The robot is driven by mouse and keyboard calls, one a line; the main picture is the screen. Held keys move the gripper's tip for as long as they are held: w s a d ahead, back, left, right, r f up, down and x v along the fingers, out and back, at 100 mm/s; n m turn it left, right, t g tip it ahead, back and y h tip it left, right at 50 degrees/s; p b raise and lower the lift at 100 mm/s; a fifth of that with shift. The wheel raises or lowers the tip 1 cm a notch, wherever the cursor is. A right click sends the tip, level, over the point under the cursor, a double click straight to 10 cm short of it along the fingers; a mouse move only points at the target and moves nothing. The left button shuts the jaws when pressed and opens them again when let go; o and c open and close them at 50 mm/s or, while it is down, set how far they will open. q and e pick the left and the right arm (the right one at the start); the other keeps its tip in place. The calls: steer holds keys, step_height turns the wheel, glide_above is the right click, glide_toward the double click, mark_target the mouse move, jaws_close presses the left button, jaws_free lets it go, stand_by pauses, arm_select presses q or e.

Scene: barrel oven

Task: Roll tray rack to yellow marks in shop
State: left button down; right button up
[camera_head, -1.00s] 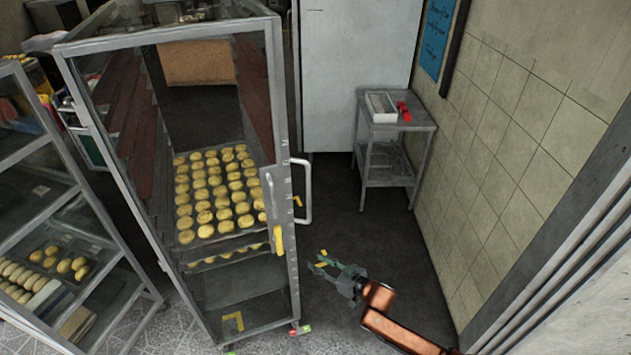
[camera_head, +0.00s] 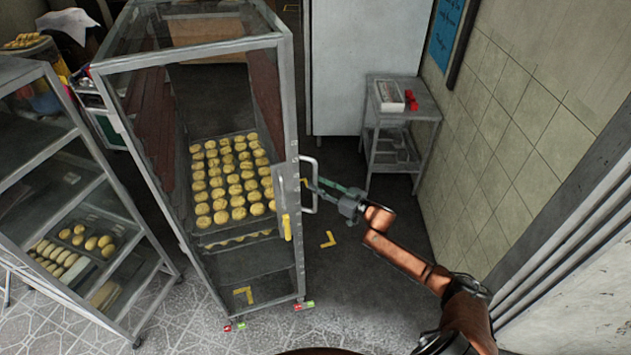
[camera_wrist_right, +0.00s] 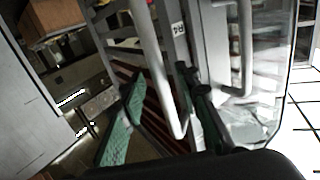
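The tray rack (camera_head: 283,120) is a tall metal-framed cabinet with clear sides, holding trays of yellow buns (camera_head: 232,185). Its vertical side handle (camera_head: 315,165) faces right. My right gripper (camera_head: 318,186) is at the handle, fingers open. In the right wrist view the handle bar (camera_wrist_right: 160,65) runs between the two green fingers (camera_wrist_right: 162,85); I cannot tell whether they touch it. A yellow corner mark (camera_head: 328,240) lies on the dark floor right of the rack; another (camera_head: 243,294) shows through its lower part. My left gripper is out of view.
A second rack (camera_head: 75,150) with buns stands close on the left. A small metal side table (camera_head: 405,115) holds a white box and a red item at the back right. A tall grey cabinet (camera_head: 355,70) stands behind. The tiled wall (camera_head: 520,130) bounds the right. Dark floor between is clear.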

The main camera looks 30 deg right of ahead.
steer(key=shift+x, duration=0.95)
steer(key=shift+c, duration=0.2)
jaws_close()
